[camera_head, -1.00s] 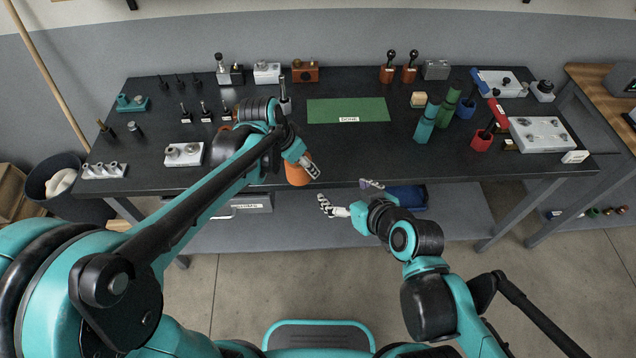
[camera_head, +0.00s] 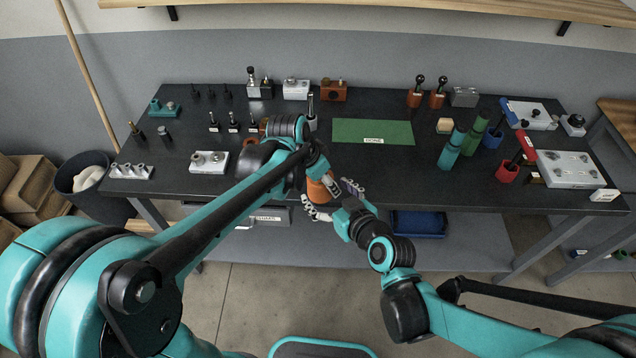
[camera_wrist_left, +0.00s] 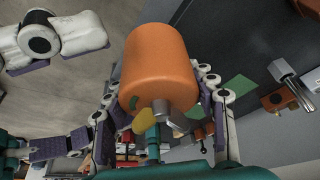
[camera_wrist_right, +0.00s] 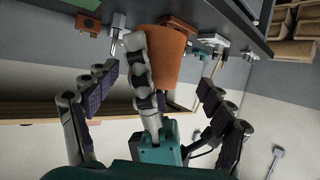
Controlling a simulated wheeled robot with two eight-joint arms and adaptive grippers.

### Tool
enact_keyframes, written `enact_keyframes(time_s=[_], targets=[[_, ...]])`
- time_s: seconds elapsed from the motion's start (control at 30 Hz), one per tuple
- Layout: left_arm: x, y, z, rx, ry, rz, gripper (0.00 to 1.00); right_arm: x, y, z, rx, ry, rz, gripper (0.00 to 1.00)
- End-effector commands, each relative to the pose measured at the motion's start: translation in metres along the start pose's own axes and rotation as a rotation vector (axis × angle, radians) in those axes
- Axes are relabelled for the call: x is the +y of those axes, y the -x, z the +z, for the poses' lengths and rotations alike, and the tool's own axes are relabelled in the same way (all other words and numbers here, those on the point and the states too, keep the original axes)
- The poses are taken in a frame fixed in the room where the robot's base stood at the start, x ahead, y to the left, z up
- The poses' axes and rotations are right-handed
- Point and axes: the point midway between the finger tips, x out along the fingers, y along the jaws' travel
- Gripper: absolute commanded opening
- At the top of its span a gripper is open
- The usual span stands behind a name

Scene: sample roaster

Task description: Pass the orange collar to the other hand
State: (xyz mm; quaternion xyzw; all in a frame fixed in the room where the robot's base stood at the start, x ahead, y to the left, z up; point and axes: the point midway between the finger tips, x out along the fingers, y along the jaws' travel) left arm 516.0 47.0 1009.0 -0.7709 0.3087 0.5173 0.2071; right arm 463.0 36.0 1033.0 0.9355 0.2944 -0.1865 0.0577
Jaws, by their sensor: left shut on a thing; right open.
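The orange collar (camera_head: 318,190) is held near the front edge of the bench by my left gripper (camera_head: 328,178). In the left wrist view the collar (camera_wrist_left: 160,65) sits between the fingers of my left gripper (camera_wrist_left: 160,110), which are shut on it. My right gripper (camera_head: 330,201) is open, with its fingers on either side of the collar's free end. In the right wrist view the collar (camera_wrist_right: 165,52) is beyond the spread fingers of my right gripper (camera_wrist_right: 158,95), with a left finger across its front. I cannot tell whether the right fingers touch it.
The black bench (camera_head: 290,165) lies behind the grippers. A green mat (camera_head: 372,131), teal cylinder (camera_head: 451,150) and red cup (camera_head: 507,172) stand on it. A blue bin (camera_head: 418,223) is below the bench's front edge. The floor in front is clear.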

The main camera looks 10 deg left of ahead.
Motion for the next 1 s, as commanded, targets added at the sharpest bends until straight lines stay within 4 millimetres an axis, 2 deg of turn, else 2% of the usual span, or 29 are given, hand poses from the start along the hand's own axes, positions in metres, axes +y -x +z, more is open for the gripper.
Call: enact_keyframes(time_s=[0.1,0.33,0.5,0.77,0.87,1.0], targets=[[0.000,0.000,0.000,0.000,0.000,0.000,0.03,0.000,-0.018,0.000,0.001,0.000,0.000,0.82],[0.000,0.000,0.000,0.000,0.000,0.000,0.03,0.000,-0.045,0.000,0.000,0.001,0.000,0.82],[0.000,0.000,0.000,0.000,0.000,0.000,0.03,0.000,-0.053,0.000,0.000,-0.001,0.000,0.82],[0.000,0.000,0.000,0.000,0.000,0.000,0.03,0.000,-0.053,0.000,0.000,-0.001,0.000,0.82],[0.000,0.000,0.000,0.000,0.000,0.000,0.03,0.000,-0.053,0.000,0.000,-0.001,0.000,0.61],[0.000,0.000,-0.001,0.002,0.000,0.001,0.03,-0.001,-0.053,0.000,0.000,-0.001,-0.001,0.24]])
